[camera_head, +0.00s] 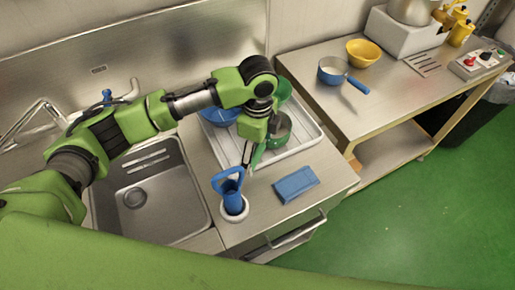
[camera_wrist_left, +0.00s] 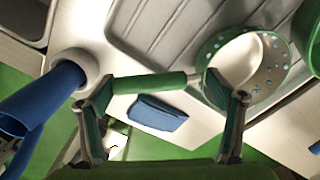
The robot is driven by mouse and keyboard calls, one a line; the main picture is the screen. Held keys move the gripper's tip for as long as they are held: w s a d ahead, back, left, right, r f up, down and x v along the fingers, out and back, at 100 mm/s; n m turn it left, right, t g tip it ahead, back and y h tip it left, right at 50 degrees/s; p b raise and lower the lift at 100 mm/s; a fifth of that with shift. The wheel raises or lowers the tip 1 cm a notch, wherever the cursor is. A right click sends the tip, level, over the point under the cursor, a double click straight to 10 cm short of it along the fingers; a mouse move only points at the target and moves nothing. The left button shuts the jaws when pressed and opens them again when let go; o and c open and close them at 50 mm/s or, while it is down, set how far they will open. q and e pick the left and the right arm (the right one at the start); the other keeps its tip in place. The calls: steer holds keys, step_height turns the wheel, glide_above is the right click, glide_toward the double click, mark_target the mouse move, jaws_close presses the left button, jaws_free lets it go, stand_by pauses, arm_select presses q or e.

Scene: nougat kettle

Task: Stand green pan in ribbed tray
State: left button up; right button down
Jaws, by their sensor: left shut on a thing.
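The green pan (camera_head: 280,127) shows a pale metal inside and a green rim at the tray's near part. In the left wrist view, the pan (camera_wrist_left: 212,88) has small spots around its rim, and its green handle (camera_wrist_left: 150,83) runs between my fingertips. My left gripper (camera_head: 247,157) is shut on the pan by its handle; the arm hides part of the pan. The ribbed tray (camera_head: 312,137) is pale and lies flat on the counter; its ribs (camera_wrist_left: 150,25) show in the wrist view. I cannot tell whether the pan touches it. My right gripper is out of view.
A blue bowl (camera_head: 215,116) and another green vessel (camera_head: 284,88) are at the tray. A blue-handled tool (camera_head: 232,190) stands in a white holder (camera_head: 236,214) close to my gripper. The sink (camera_head: 150,205) is left.

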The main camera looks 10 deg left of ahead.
arm_select(q)
steer(key=shift+f, duration=0.35)
stand_by(0.6)
steer(key=o, duration=1.4)
steer(key=shift+c, duration=0.2)
steer(key=shift+s+f, duration=0.1)
step_height(320, 180, up, 12)
steer(key=shift+d, duration=0.1)
